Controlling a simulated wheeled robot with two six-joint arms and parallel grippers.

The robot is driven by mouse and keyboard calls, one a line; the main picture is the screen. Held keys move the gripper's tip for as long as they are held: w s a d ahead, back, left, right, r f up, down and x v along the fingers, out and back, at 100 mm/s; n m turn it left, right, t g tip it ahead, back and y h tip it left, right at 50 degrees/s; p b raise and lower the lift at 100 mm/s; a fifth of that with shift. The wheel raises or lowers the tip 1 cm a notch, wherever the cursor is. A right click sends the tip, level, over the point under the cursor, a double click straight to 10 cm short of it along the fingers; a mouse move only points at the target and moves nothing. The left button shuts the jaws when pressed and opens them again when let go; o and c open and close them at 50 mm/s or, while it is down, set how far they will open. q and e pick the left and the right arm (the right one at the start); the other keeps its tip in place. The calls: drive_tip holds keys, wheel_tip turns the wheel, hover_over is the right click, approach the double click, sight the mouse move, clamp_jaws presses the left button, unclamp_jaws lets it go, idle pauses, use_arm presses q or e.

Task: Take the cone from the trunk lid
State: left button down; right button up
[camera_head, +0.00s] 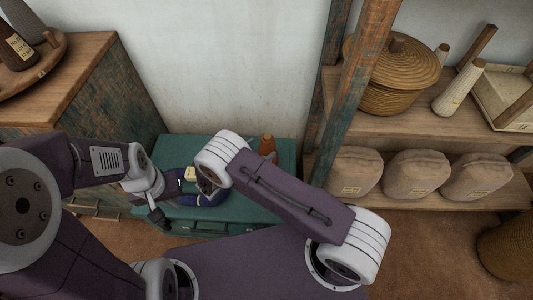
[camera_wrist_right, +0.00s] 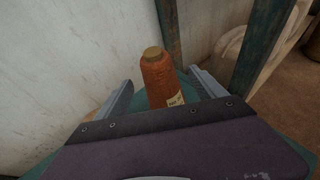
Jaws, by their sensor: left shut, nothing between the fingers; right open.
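The cone (camera_head: 267,145) is orange-red with a tan top and stands upright near the back of the green trunk lid (camera_head: 285,170). It also shows in the right wrist view (camera_wrist_right: 160,80), where a pale label is visible low on its side. My right gripper (camera_wrist_right: 160,76) is open, with one finger on each side of the cone in that view; I see no contact. In the head view my right wrist hides the right fingers. My left gripper (camera_head: 156,214) is shut and empty, over the left front part of the trunk.
A dark blue item with a yellowish label (camera_head: 190,174) lies on the lid, partly hidden by my right wrist. A wooden cabinet (camera_head: 85,80) stands left. On the right, shelves hold a lidded basket (camera_head: 395,75) and several sacks (camera_head: 416,172). A post (camera_head: 355,85) rises near the cone.

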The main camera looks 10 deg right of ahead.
sight(272, 140)
drive_tip(key=b+x, duration=0.2)
drive_tip(key=x, duration=0.6)
drive_tip(key=shift+w+d+f, duration=0.2)
drive_tip(key=shift+w, duration=0.15)
drive_tip(key=shift+r, duration=0.1)
drive_tip(key=shift+c, duration=0.7)
clamp_jaws()
